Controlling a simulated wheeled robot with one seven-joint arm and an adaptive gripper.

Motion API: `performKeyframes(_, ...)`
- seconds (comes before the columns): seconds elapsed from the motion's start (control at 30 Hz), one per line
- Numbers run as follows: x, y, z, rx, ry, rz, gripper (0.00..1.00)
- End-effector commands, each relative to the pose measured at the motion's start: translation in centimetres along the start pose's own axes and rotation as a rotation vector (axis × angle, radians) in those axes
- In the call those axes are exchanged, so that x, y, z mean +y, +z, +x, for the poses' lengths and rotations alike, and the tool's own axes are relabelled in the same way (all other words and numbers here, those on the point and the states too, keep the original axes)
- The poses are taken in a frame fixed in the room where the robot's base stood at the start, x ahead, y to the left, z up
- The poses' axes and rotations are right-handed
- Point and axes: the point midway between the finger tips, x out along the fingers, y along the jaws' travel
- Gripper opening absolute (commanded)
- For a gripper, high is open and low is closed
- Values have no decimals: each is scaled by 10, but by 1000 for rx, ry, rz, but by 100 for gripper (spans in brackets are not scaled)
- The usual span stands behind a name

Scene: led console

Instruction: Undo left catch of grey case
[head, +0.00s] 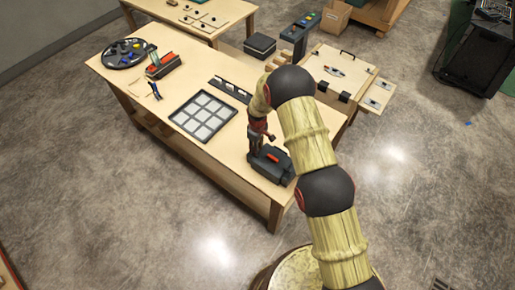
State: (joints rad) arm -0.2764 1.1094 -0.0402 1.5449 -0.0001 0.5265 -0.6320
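The dark grey case (270,168) sits at the near right corner of the wooden table, with a red-orange strip on its top. My gripper (256,149) is at the case's far left side, pointing down, very close to it. I cannot tell whether it touches the case. The fingers are small and dark here, so their opening does not show. The catches of the case are too small or hidden to make out.
On the wooden table (205,163) lie a tray of pale squares (203,116), a dark strip (230,89), a red-and-grey device (163,66) and a round dark tray (123,54). A panel with black fittings (340,70) stands beyond my arm. Open floor lies in front.

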Motion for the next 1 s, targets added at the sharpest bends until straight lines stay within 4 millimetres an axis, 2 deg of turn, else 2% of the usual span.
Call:
performKeyframes(0.13, 0, 0, 0, -1, 0, 0, 27)
performKeyframes(0.6, 0, 0, 0, -1, -1, 0, 0)
performKeyframes(1.0, 0, 0, 0, -1, 0, 4, 0)
